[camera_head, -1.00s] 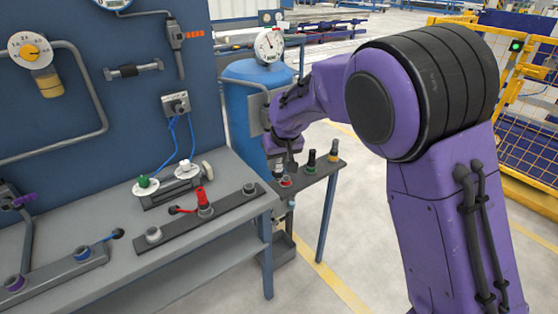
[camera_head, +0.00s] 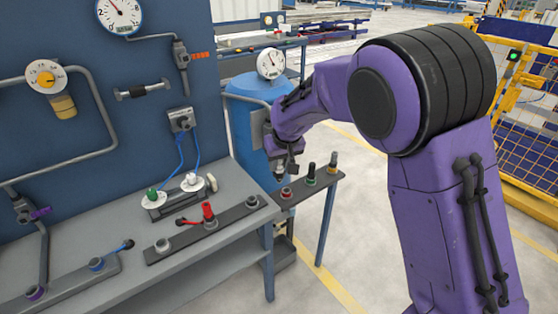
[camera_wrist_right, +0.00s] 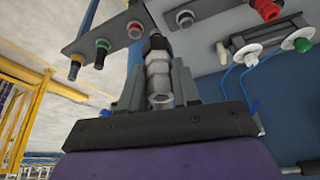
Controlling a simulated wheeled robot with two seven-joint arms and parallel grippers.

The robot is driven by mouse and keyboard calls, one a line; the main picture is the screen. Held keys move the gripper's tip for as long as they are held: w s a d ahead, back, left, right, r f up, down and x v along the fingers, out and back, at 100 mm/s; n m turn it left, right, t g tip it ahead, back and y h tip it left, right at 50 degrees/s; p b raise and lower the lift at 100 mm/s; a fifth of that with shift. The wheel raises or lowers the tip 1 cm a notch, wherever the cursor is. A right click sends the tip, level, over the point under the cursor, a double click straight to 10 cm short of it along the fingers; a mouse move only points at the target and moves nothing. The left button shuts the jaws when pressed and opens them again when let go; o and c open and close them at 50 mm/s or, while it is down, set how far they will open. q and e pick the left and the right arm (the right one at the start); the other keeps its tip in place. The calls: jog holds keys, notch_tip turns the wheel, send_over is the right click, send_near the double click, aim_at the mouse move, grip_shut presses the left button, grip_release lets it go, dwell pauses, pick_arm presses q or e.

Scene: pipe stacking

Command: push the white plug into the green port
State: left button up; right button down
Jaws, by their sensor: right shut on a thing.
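My right gripper (camera_head: 285,165) is above the left end of a narrow side shelf. In the right wrist view its fingers are shut on a pale grey-white plug (camera_wrist_right: 158,72) with a black tip. The tip is near the red-ringed port (camera_wrist_right: 135,30); I cannot tell whether it touches anything. On the shelf, the green-ringed port (camera_head: 311,174) stands between the red-ringed port (camera_head: 287,192) and the yellow-topped one (camera_head: 333,162). A black part shows at the green port, which also shows in the wrist view (camera_wrist_right: 102,46). My left gripper is out of view.
Left of the shelf is a grey workbench (camera_head: 110,232) with a dark rail carrying a red fitting (camera_head: 208,212). Behind it, a green knob (camera_head: 152,194) and a white knob (camera_head: 191,180) sit on white discs with blue cables. A blue tank (camera_head: 245,100) stands behind the gripper.

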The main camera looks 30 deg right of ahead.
pick_arm(q)
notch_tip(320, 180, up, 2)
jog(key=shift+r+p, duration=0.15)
jog(key=shift+p, duration=0.6)
